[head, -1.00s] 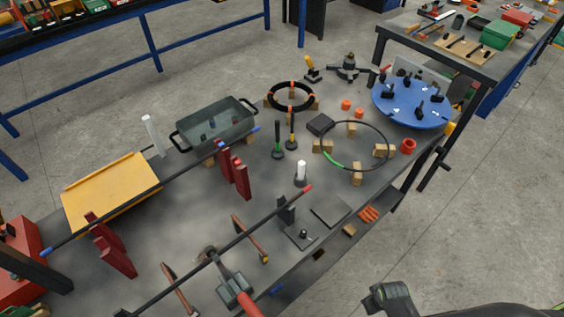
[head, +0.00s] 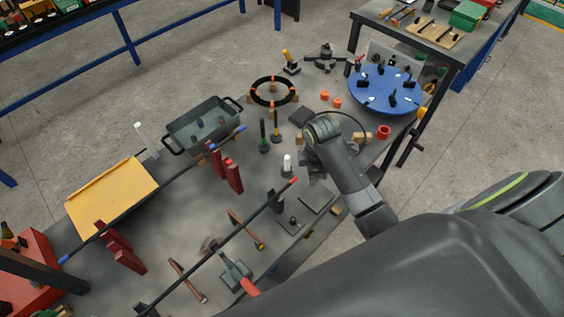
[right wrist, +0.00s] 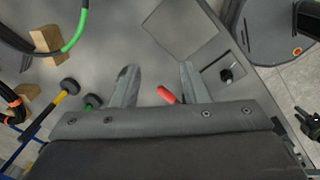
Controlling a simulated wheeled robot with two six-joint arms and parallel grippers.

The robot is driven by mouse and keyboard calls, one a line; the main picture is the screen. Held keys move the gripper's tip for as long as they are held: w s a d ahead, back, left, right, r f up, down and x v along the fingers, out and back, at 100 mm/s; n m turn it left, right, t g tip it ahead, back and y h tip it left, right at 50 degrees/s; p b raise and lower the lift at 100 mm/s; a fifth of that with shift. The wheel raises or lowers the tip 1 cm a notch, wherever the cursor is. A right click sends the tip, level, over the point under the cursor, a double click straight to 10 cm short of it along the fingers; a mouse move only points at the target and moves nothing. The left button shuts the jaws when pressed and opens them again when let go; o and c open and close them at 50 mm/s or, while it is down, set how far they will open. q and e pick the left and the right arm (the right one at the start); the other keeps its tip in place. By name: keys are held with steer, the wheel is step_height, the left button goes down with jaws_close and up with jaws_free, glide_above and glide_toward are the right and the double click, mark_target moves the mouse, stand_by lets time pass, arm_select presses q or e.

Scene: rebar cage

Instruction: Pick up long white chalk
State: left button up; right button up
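Two white sticks show in the head view. The taller white stick (head: 145,137) stands upright behind the yellow tray, left of the grey bin. I cannot tell for certain which is the long chalk. My right gripper (head: 305,174) is just right of the shorter stick, its fingertips partly hidden. In the right wrist view its two fingers (right wrist: 158,72) are apart and empty, with a red rod end (right wrist: 165,95) below. Neither white stick shows there. My left gripper is not in view.
A black-orange ring (head: 273,92) and the grey bin (head: 203,127) lie farther back. A blue round plate (head: 385,90) is at the far right. Hammers lie in front.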

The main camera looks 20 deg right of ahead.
steer(key=w+a+r+n+g+p, duration=0.1)
steer(key=w+a+r+n, duration=0.1)
steer(key=w+r+n, duration=0.75)
steer(key=m+b, duration=0.1)
steer(key=b, duration=0.7)
glide_above(287, 157)
step_height(287, 157, down, 6)
step_height(287, 157, down, 8)
steer(key=shift+f+p, duration=0.25)
steer(key=shift+p, duration=0.8)
steer(key=shift+f, duration=0.45)
jaws_close()
